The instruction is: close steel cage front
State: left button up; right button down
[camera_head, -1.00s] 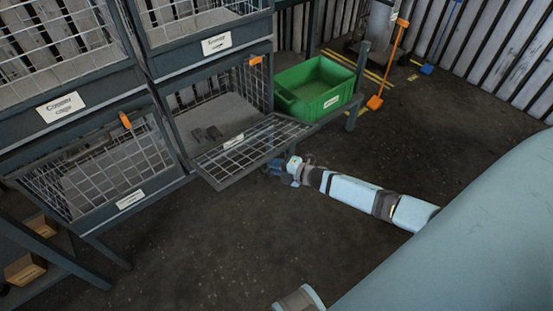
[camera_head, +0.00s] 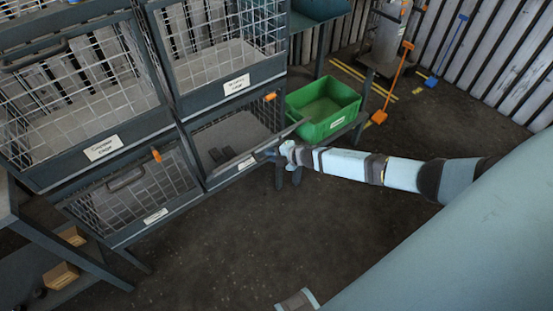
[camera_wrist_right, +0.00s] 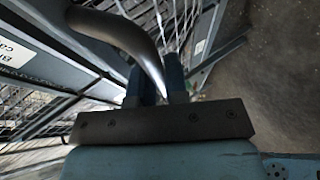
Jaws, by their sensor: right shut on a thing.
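The steel cage (camera_head: 197,160) is the lower right one of the stacked wire cages. Its hinged front (camera_head: 225,177) shows nearly edge-on in the head view, a thin dark strip with a white label, tilted up from its lower edge. My right gripper (camera_head: 270,154) is at the front's outer edge. In the right wrist view its fingers (camera_wrist_right: 157,85) are shut on a curved metal handle (camera_wrist_right: 135,30).
A green bin (camera_head: 322,108) stands just right of the cage, close to my right arm. Other wire cages (camera_head: 85,100) are above and to the left. An orange tool (camera_head: 393,85) stands behind. The dark floor (camera_head: 230,250) in front is clear.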

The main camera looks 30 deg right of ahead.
jog(key=w+r+p, duration=0.1)
jog(key=w+r, duration=0.2)
jog(key=w, duration=0.4)
jog(key=w+a+r+g, duration=0.1)
jog(key=w+r, duration=0.3)
jog(key=w, duration=0.3)
jog(key=shift+w+p, duration=0.2)
jog(key=shift+p, duration=0.15)
jog(key=shift+w+r, duration=0.1)
jog(key=shift+r, duration=0.1)
jog(key=c, duration=1.2)
grip_release()
jog(key=shift+w+a, duration=0.1)
jog(key=shift+o, duration=0.3)
